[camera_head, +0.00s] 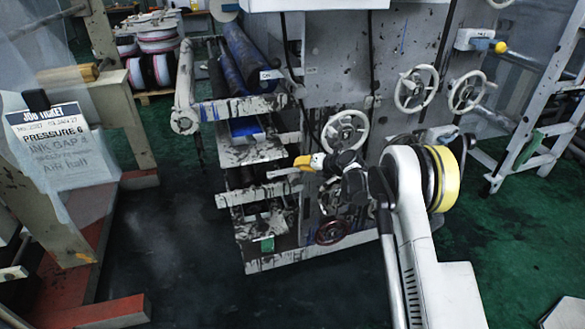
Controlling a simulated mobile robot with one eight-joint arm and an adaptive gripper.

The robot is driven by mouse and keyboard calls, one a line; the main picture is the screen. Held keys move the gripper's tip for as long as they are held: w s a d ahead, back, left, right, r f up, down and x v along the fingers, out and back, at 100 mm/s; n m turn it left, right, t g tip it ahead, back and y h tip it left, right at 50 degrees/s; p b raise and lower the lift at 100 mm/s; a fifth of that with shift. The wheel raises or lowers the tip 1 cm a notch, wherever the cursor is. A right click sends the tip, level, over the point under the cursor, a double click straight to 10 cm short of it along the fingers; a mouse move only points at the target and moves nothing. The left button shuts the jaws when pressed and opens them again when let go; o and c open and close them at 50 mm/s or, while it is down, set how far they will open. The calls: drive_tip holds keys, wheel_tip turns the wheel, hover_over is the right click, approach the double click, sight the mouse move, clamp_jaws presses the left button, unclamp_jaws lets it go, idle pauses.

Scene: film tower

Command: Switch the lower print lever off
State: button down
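A yellow handle (309,161) with a pale bar (282,172) beside it shows at the middle of the printing machine; it may be the lower print lever, but its joint and position are partly hidden. My gripper (335,168), dark and small in this view, is at the right end of the yellow handle and overlaps it. I cannot tell whether it touches the handle or whether its fingers are open or shut. Higher up, a small label reading "ON" (271,74) sits beside a grey lever-like part (297,86).
Several pale handwheels stand on the machine's panel, one just above my gripper (345,131). A dark red handwheel (332,232) is below. A yellow knob (500,47) is at upper right. A job sheet (48,143) hangs at left. The dark floor (180,255) in front is clear.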

drive_tip(key=shift+w+d, duration=0.25)
drive_tip(key=shift+d, duration=0.75)
drive_tip(key=shift+w+d, duration=0.1)
drive_tip(key=shift+d, duration=0.2)
